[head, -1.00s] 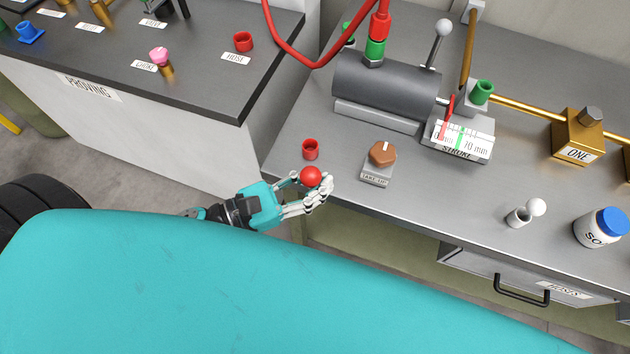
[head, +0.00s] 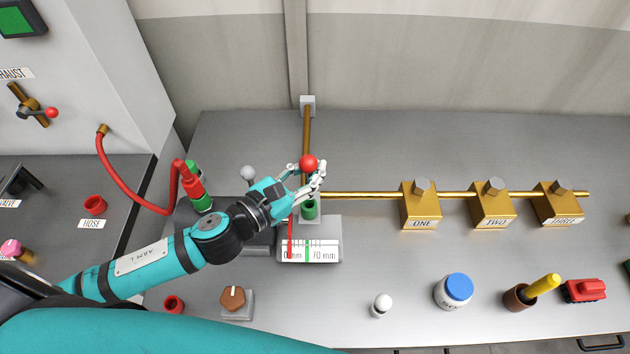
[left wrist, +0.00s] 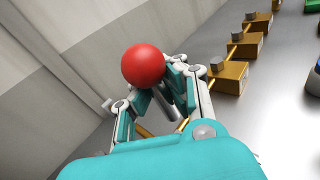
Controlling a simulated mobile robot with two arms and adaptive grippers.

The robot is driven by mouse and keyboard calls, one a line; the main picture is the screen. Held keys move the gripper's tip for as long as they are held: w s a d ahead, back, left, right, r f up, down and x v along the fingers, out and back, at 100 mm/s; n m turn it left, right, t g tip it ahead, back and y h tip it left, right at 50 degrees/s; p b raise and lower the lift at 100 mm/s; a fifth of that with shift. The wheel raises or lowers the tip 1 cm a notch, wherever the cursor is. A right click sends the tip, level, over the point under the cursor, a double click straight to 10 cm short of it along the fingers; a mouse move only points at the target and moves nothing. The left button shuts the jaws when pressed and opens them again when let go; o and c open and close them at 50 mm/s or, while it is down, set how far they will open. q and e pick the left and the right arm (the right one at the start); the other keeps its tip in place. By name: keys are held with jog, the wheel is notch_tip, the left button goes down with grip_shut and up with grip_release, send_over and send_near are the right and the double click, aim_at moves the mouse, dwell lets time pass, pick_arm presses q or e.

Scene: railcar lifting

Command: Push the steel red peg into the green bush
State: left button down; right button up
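The steel red peg shows as a red ball head (head: 309,163); in the left wrist view the ball (left wrist: 143,65) sits between my fingers, with a bit of grey shaft below it. My left gripper (head: 310,175) is shut on the peg. The green bush (head: 309,209) is an open green cup on the grey gauge block, just below the gripper in the head view. The peg's lower end is hidden by the fingers, so I cannot tell whether it touches the bush. The bush is not visible in the left wrist view. My right gripper is not in view.
A brass pipe with brass blocks (head: 421,207) runs right from the gauge (head: 309,252). A lever with a grey knob (head: 248,173) stands left, near a red hose (head: 129,190). An empty red cup (head: 174,304), brown knob (head: 233,298) and white jar (head: 453,293) stand in front.

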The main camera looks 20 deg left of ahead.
pick_arm(q)
jog(key=shift+w+r, duration=0.1)
jog(key=shift+r, duration=0.05)
jog(key=shift+s+a+r, duration=0.1)
jog(key=shift+s+a, duration=0.05)
jog(key=shift+s, duration=0.1)
jog(key=shift+w, duration=0.1)
notch_tip(320, 180, down, 2)
jog(key=shift+f+b, duration=0.1)
jog(key=shift+b, duration=0.65)
notch_tip(320, 180, down, 4)
jog(key=b, duration=0.3)
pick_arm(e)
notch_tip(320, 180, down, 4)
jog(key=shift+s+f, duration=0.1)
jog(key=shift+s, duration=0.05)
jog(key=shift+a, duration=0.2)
pick_arm(q)
jog(key=shift+r+p, duration=0.2)
jog(key=shift+p, duration=0.25)
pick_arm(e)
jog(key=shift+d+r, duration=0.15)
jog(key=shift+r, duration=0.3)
pick_arm(q)
jog(key=shift+f+b, duration=1.4)
jog(key=shift+f, duration=0.3)
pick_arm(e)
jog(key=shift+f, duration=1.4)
